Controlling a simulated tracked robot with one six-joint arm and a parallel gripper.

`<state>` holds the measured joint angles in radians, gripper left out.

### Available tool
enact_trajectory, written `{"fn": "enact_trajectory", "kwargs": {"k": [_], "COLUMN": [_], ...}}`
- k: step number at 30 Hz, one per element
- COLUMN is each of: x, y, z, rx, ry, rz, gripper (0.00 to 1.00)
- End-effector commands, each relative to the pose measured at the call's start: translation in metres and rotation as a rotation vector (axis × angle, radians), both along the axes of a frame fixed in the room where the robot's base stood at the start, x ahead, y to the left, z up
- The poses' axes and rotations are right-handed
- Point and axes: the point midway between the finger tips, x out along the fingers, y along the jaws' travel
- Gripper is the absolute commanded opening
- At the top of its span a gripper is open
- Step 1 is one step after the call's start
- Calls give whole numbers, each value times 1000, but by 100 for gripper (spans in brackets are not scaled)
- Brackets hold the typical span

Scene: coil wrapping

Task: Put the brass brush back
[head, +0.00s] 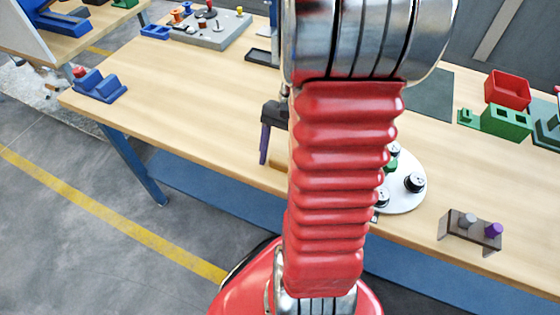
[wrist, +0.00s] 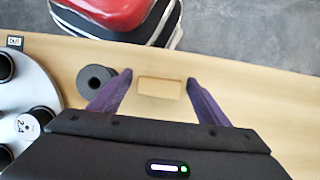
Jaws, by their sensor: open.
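My gripper (wrist: 160,80) is open, with its two purple fingers spread and nothing held. In the head view, my gripper (head: 265,158) hangs over the front part of the bench, partly hidden by my red arm sleeve. A small tan block (wrist: 160,88) lies on the bench and shows between the fingertips in the wrist view, apart from both. A bit of this block (head: 278,166) also shows in the head view, beside the sleeve. I cannot tell whether it is the brass brush; no bristles show, and no other brush can be made out.
A dark ring-shaped spool (wrist: 97,82) stands close to one finger. A white round tray (head: 405,200) holds several black-topped pieces. A small brown rack (head: 470,239) with a grey and a purple peg stands front right.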

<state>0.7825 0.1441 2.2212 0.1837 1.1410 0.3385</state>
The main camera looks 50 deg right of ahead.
Motion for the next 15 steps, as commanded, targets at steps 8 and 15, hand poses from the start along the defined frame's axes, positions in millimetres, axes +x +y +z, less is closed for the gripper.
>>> {"fn": "enact_trajectory", "kwargs": {"k": [8, 15], "x": [3, 8], "y": [-7, -22], "z": [19, 56], "rx": [-2, -3], "ry": [-2, -3], "rz": [-2, -1], "gripper": [70, 70]}}
